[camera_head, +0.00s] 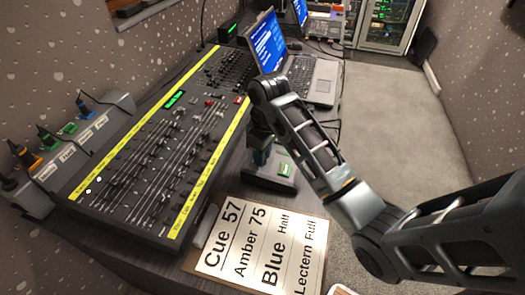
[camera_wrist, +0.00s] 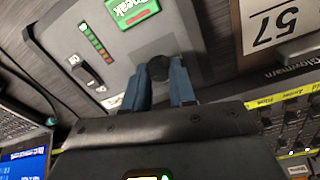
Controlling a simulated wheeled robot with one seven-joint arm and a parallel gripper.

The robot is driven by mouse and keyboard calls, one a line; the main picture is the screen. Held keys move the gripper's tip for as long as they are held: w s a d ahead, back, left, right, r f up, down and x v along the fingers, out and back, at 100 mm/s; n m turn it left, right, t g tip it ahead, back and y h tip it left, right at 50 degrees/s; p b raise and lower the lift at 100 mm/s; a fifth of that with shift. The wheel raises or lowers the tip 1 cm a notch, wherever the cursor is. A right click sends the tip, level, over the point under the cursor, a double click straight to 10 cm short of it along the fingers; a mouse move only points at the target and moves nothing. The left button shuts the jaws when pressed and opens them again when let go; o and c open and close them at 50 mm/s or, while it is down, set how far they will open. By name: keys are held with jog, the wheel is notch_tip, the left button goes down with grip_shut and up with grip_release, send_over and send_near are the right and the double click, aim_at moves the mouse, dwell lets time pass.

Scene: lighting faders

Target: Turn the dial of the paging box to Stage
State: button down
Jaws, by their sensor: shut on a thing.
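In the head view my gripper (camera_head: 261,156) is over the box's left part. The dial's pointer and position labels cannot be read, and my fingers partly cover the dial.
The long fader desk (camera_head: 150,160) with yellow strips lies left of the box. A cue sheet (camera_head: 262,245) lies at the front. An open laptop (camera_head: 312,80) stands behind my arm. Labelled plugs (camera_head: 65,150) line the far left. Grey floor (camera_head: 400,120) is clear at right.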

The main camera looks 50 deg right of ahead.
jog(key=c, duration=0.9)
grip_release()
jog(key=shift+c, duration=0.2)
jog(key=shift+r, duration=0.1)
jog(key=r+p, duration=0.1)
jog(key=r, duration=0.1)
jog(key=r+p, duration=0.2)
jog(key=r, duration=0.1)
jog(key=r+p, duration=0.1)
jog(key=r, duration=0.1)
jog(key=shift+s+a+r, duration=0.1)
jog(key=shift+s+r, duration=0.25)
jog(key=shift+f, duration=0.1)
